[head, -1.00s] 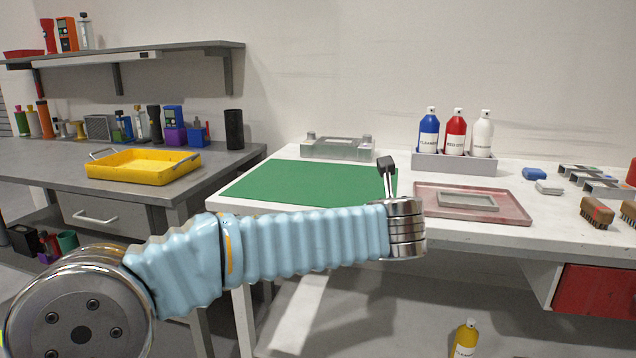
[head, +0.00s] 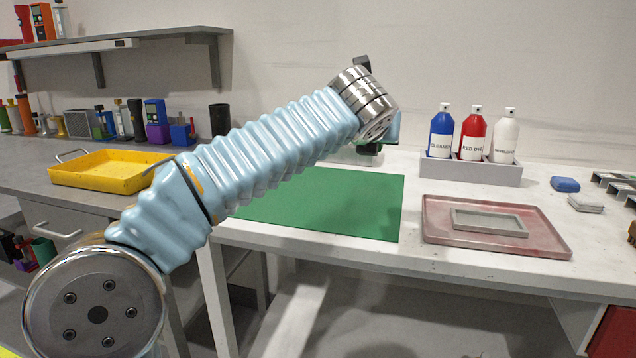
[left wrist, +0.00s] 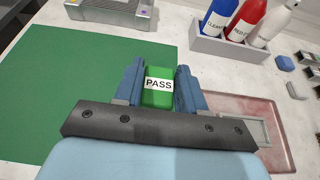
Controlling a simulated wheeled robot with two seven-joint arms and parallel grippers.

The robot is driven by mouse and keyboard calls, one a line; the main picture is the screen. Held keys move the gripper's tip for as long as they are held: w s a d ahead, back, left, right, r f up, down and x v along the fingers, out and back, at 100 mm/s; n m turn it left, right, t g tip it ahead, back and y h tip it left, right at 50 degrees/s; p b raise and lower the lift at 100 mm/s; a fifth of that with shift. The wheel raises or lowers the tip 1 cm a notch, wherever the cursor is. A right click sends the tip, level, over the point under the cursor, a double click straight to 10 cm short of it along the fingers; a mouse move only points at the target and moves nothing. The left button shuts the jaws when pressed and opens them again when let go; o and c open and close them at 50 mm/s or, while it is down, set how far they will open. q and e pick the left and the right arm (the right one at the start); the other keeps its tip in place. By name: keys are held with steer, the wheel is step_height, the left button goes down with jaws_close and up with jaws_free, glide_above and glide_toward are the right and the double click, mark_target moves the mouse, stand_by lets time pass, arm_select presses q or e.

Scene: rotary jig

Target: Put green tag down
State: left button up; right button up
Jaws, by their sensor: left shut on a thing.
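In the left wrist view the green tag (left wrist: 157,98) with a white "PASS" label sits between the two blue fingers of my left gripper (left wrist: 160,86), which is shut on it. In the head view my left arm reaches up over the white table, and the left gripper (head: 382,138) is mostly hidden behind its wrist. The tag is held above the table near the right edge of the green mat (head: 330,205); I cannot tell its exact height. My right gripper is not in view.
A grey rack (head: 470,170) with blue, red and white bottles stands right of the gripper. A reddish tray (head: 440,236) holding a grey frame lies in front of it. A metal block (left wrist: 118,12) stands behind the mat. The mat's visible surface is clear.

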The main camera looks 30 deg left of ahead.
arm_select(q)
steer(key=w+a+f, duration=0.2)
steer(key=a+f, duration=0.1)
steer(key=a, duration=0.4)
steer(key=b, duration=0.2)
glide_above(322, 192)
steer(key=f, duration=0.5)
steer(key=shift+d+f, duration=0.3)
steer(key=shift+f, duration=0.05)
steer(key=shift+a+f, duration=0.2)
steer(key=shift+f, duration=0.1)
step_height(322, 192, down, 4)
steer(key=shift+a+r+b, duration=0.15)
steer(key=shift+r+b, duration=0.05)
steer(key=shift+b, duration=0.5)
steer(key=shift+r, duration=0.1)
steer(key=o, duration=1)
steer(key=shift+o, duration=0.2)
steer(key=v, duration=1.2)
